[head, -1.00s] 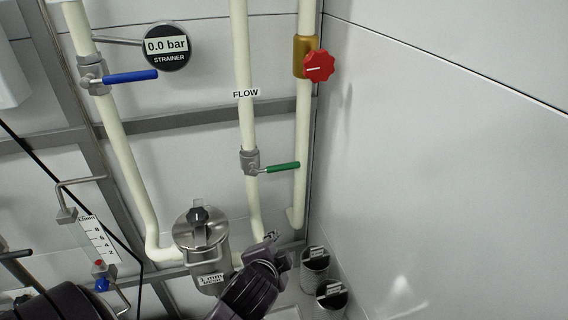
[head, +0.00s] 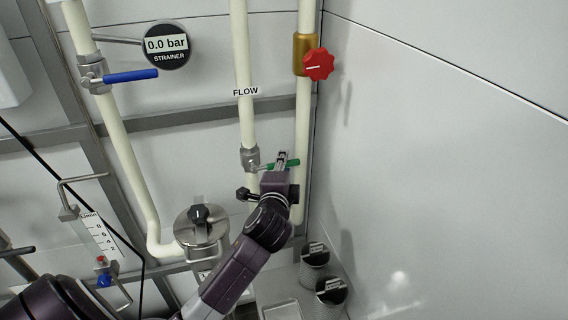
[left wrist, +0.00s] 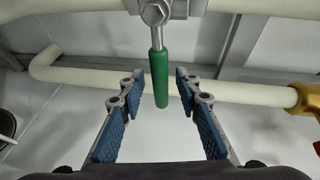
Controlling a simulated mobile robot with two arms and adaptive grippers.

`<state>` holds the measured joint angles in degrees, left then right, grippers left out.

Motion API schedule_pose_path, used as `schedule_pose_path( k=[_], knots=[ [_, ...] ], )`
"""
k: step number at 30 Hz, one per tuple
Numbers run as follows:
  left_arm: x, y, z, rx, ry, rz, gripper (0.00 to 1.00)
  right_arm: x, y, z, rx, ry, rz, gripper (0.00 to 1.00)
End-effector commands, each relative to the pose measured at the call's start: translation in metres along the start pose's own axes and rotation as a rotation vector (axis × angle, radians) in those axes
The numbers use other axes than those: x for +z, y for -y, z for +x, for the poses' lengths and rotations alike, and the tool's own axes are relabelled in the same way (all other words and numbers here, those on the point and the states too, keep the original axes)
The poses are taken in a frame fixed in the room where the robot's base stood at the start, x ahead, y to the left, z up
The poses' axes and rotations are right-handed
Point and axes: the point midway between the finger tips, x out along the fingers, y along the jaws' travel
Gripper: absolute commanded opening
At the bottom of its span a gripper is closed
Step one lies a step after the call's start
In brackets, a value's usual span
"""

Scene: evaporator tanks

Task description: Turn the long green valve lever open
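The long green valve lever (head: 294,163) sticks out to the right from a grey valve body (head: 250,158) on the middle pipe under the FLOW label. My left gripper (head: 282,158) is at the lever and partly covers it. In the left wrist view, the green lever (left wrist: 160,75) hangs from its metal stem, its grip end between the two blue-padded fingers of the left gripper (left wrist: 160,88). The fingers are open, with a visible gap on each side of the lever. My right gripper is not in view.
A blue lever (head: 130,76) is on the left pipe, near a STRAINER gauge (head: 166,46) reading 0.0 bar. A red knob (head: 319,66) is on the right pipe. A steel strainer pot (head: 200,228) stands below. The wall (head: 450,150) at right is bare.

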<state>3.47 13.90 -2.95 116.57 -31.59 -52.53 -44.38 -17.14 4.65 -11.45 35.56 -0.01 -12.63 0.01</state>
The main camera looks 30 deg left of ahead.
Motion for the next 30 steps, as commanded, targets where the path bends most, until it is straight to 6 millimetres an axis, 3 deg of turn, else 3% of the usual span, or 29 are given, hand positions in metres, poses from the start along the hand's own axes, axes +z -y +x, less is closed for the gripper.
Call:
schedule_pose_path(
  k=[9, 18, 30],
  knots=[
    [0.0002, 0.0001, 0.0033, 0.0, 0.0, 0.0, 0.31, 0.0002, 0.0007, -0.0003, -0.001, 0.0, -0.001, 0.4],
    [0.0002, -0.0001, 0.003, 0.0, 0.0, 0.0, 0.0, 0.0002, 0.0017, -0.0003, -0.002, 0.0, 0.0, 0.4],
    [0.0013, -0.0003, 0.0034, 0.0, 0.0, -0.003, 0.0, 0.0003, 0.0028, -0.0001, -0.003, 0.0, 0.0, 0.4]
  ],
)
